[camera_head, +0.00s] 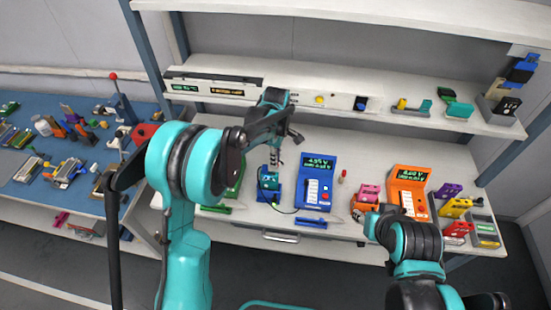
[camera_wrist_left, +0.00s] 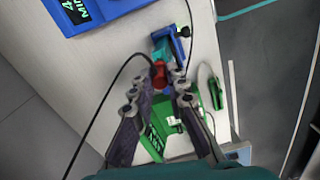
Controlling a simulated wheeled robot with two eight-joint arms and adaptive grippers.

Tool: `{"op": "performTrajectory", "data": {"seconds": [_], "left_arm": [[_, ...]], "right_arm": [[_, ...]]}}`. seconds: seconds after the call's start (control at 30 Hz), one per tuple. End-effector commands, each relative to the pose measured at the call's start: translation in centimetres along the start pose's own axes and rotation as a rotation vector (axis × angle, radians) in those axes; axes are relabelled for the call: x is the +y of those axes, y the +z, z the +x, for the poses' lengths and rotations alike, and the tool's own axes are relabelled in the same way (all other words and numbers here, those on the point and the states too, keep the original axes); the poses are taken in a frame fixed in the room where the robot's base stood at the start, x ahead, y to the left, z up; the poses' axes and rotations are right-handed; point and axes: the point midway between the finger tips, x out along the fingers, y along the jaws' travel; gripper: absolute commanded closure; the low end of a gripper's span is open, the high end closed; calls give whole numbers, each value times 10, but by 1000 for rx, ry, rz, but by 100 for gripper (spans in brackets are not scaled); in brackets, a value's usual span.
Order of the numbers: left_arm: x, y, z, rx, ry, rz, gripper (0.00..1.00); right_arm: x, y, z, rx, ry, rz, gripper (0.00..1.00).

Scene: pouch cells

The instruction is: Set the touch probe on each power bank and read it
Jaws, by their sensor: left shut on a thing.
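My left gripper (camera_head: 274,160) points down over a blue stand (camera_head: 262,196) holding a teal power bank (camera_head: 269,180). In the left wrist view its fingers (camera_wrist_left: 164,82) are shut on the red touch probe (camera_wrist_left: 159,73), which has a black cable. The probe tip points at the teal power bank (camera_wrist_left: 171,47); I cannot tell if it touches. A blue meter (camera_head: 315,187) has a lit green display, seemingly 4.95 V. An orange meter (camera_head: 409,192) is also lit, and a pink power bank (camera_head: 369,193) sits beside it. My right gripper does not show; only its arm does.
A green meter (camera_wrist_left: 177,123) is partly hidden by my left arm. Purple (camera_head: 449,190), yellow (camera_head: 455,208) and red (camera_head: 458,229) pieces stand at the bench's right end. A shelf (camera_head: 330,72) overhangs behind. A blue table (camera_head: 30,200) with many small parts stands left.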

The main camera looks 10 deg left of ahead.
Motion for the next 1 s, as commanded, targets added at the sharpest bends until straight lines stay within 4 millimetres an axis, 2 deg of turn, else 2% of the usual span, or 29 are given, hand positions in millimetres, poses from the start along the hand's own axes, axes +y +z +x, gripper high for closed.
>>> {"op": "performTrajectory", "data": {"seconds": [0.03,0.4,1.0], "left_arm": [[1,0,8,-2,-11,0,100],[5,0,37,-15,-88,-1,100],[4,0,41,-17,-102,-1,100]], "right_arm": [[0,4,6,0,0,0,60],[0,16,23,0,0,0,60],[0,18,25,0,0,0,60]]}}
